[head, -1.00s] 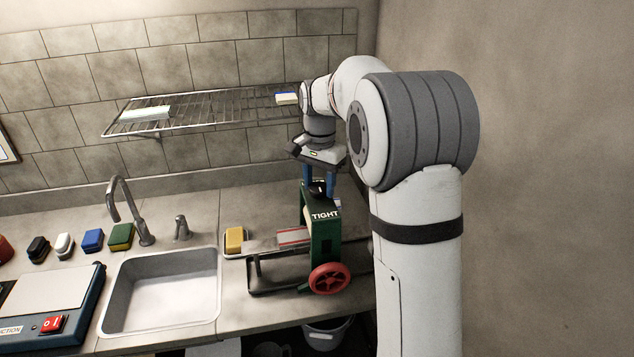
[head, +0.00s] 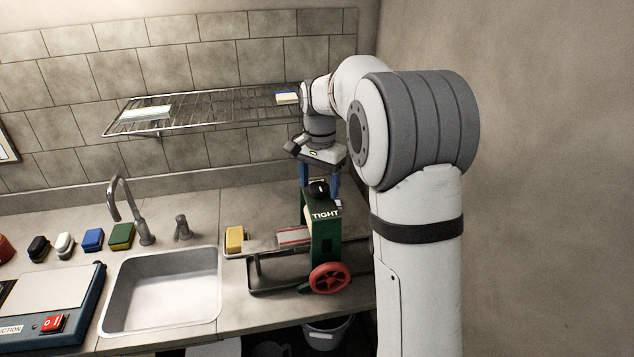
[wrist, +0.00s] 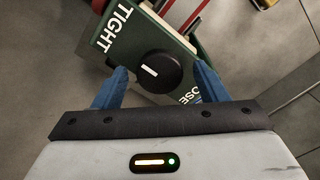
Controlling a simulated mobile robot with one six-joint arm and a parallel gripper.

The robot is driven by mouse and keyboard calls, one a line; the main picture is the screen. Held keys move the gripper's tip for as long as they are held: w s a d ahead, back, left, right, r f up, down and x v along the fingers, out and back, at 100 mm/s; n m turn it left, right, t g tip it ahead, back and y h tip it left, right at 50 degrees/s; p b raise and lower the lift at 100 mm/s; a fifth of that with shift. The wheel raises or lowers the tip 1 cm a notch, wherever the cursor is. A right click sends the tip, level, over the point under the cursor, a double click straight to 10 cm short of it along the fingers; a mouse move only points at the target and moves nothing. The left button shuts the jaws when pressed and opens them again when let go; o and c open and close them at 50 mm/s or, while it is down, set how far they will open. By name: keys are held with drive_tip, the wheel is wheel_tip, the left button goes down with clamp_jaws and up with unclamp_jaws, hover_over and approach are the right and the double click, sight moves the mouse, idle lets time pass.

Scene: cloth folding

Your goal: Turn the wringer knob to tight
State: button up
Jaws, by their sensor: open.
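The green wringer (head: 325,235) stands on the counter's right part, with a black knob (head: 319,190) on top and a white TIGHT label in front. In the wrist view, the knob (wrist: 162,72) carries a short white mark on its left half. TIGHT (wrist: 115,30) is at upper left; a second label, partly hidden and ending in "OSE" (wrist: 190,97), is at lower right. My gripper (head: 320,180) points down over the wringer's top. Its open blue fingers (wrist: 160,84) show on either side of the knob, with visible gaps. I cannot tell their exact height against it.
The wringer has a red handwheel (head: 330,278) in front and a tray frame on its left. A yellow sponge (head: 235,239), a sink (head: 165,290) and a faucet (head: 125,205) are further left. A wire shelf (head: 210,108) hangs behind, near my arm.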

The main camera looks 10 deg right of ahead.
sight(319, 186)
wheel_tip(319, 186, up, 7)
drive_tip(key=shift+r+b, duration=0.15)
drive_tip(key=shift+b, duration=0.25)
drive_tip(key=shift+r, duration=0.25)
drive_tip(key=shift+s, duration=0.1)
